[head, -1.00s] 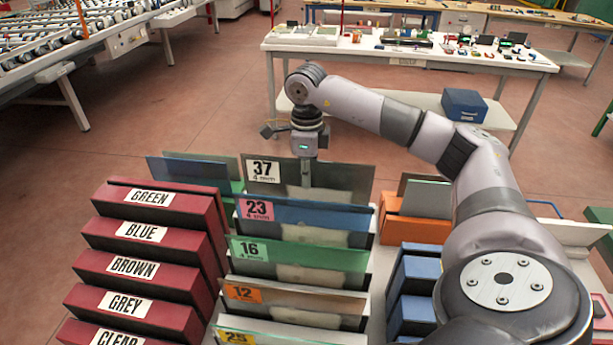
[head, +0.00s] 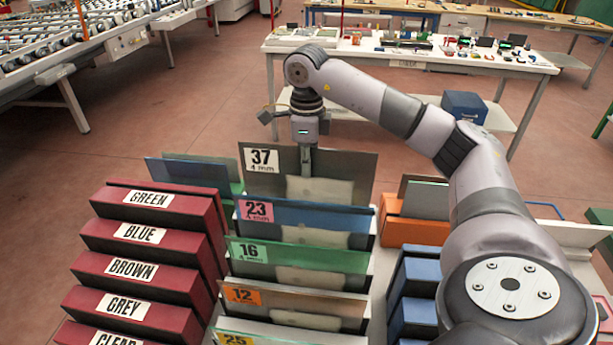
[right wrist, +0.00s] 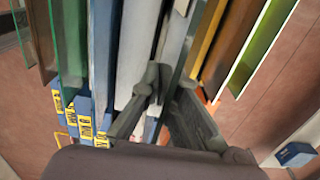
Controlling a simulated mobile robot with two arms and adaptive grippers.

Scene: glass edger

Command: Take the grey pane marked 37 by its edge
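The grey pane marked 37 (head: 345,165) stands upright at the back of the row of panes, its label at its upper left. It sits higher than the blue pane marked 23 (head: 310,213) in front of it. My right gripper (head: 307,168) comes down from above on its top edge, a finger showing over its near face. In the right wrist view my right gripper (right wrist: 168,88) has its two fingers closed in on either side of a thin pane edge. The lower part of the grey pane is hidden behind the blue pane. My left gripper is not in view.
Panes marked 16 (head: 310,257) and 12 (head: 305,298) stand in front. Dark red labelled blocks (head: 150,235) step down at the left. Orange (head: 415,230) and blue (head: 415,285) holders stand at the right. A white workbench (head: 410,55) is behind, with open floor between.

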